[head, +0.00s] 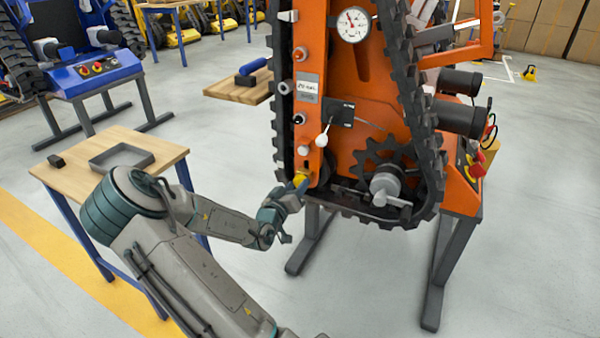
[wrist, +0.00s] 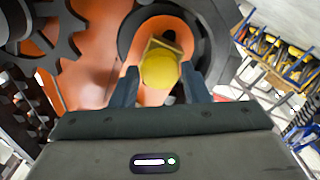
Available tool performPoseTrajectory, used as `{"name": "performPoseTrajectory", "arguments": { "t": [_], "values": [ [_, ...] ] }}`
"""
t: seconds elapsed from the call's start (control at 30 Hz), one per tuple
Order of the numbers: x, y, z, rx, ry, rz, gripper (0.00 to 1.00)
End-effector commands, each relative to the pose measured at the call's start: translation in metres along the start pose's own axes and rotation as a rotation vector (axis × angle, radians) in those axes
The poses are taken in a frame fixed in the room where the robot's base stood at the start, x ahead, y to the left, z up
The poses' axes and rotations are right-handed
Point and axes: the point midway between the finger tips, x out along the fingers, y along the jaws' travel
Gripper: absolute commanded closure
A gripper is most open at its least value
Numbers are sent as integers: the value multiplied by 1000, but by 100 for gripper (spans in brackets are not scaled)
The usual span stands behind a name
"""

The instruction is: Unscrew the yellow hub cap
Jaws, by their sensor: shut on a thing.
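The yellow hub cap (head: 300,179) is at the lower left end of the orange tracked carrier (head: 344,150), low on its narrow upright arm. In the wrist view the yellow hub cap (wrist: 160,70) sits between the two fingers, in front of an orange plate. My gripper (head: 292,192) reaches it from the lower left in the head view. In the wrist view my gripper (wrist: 160,88) is shut on the cap, one finger on each side. The cap's threads and its seat behind are hidden, so I cannot tell how far it is screwed on.
A black track (head: 418,130) and a dark sprocket (head: 378,165) are right of the cap. A lever with a white knob (head: 322,140) stands just above it. A wooden table (head: 165,150) with a grey tray (head: 122,157) is at left. The floor between is clear.

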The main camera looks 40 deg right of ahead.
Motion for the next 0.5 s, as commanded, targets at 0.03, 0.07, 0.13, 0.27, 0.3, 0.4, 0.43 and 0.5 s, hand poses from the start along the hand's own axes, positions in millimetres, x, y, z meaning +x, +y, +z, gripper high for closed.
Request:
{"name": "performPoseTrajectory", "arguments": {
  "t": [0.03, 0.07, 0.13, 0.27, 0.3, 0.4, 0.43, 0.5],
  "values": [
    [0, 2, -5, -69, 1, -1, 77],
    [0, 2, -5, -109, 1, -2, 77],
    [0, 2, -4, -199, 0, -1, 77],
    [0, 1, -2, -309, 1, 0, 77],
    [0, 0, -1, -326, 0, 0, 77],
    [0, 0, 0, -337, -1, 0, 77],
    [0, 0, 1, -336, -1, 0, 77],
    [0, 0, 1, -335, -1, 0, 77]
  ]
}}
